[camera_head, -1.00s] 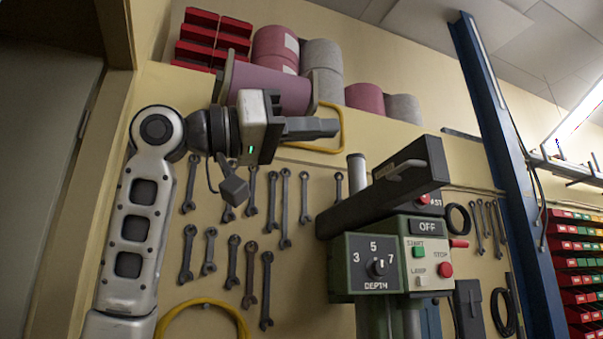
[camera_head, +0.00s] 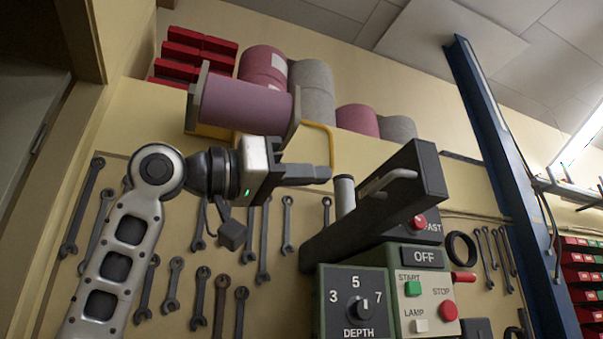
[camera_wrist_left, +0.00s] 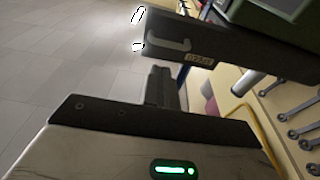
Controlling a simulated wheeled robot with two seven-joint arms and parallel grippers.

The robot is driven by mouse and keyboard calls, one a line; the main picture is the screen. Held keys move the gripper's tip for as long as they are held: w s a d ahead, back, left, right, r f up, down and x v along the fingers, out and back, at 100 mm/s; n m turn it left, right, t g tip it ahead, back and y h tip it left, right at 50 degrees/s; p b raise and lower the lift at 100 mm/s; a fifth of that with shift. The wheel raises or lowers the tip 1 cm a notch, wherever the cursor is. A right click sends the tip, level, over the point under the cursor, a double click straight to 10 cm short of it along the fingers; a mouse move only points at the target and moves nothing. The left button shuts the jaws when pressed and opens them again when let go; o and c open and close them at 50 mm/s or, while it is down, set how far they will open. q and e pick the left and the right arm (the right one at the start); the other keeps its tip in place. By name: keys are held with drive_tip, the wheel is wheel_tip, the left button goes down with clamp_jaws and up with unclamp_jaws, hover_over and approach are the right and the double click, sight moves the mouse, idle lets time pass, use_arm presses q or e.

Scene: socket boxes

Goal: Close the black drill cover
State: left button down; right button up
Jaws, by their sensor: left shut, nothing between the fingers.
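The black drill cover (camera_head: 345,228) is a long dark slab above the green drill control box. It stands tilted, rising toward the right, with a grey handle (camera_head: 388,182) on its face. My left gripper (camera_head: 328,174) is shut and empty, to the left of the cover's raised end and apart from it in the head view. In the left wrist view the gripper fingers (camera_wrist_left: 158,85) point at the cover (camera_wrist_left: 190,45), which lies just beyond them. My right gripper is not in view.
The control box (camera_head: 352,300) carries a depth knob, START, STOP and LAMP buttons. A grey post (camera_head: 344,195) stands behind the cover. Wrenches (camera_head: 170,285) hang on the wall. A pink roll (camera_head: 240,103) sits above my left arm. A blue pillar (camera_head: 505,170) stands at the right.

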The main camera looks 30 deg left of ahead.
sight(385, 179)
use_arm(q)
drive_tip(key=p+x, duration=0.1)
drive_tip(key=x, duration=0.3)
drive_tip(key=p+x, duration=0.1)
drive_tip(key=x, duration=0.4)
drive_tip(key=shift+w+a+f+p, duration=0.15)
drive_tip(key=shift+w+p, duration=0.15)
drive_tip(key=shift+w, duration=0.2)
drive_tip(key=shift+d, duration=0.25)
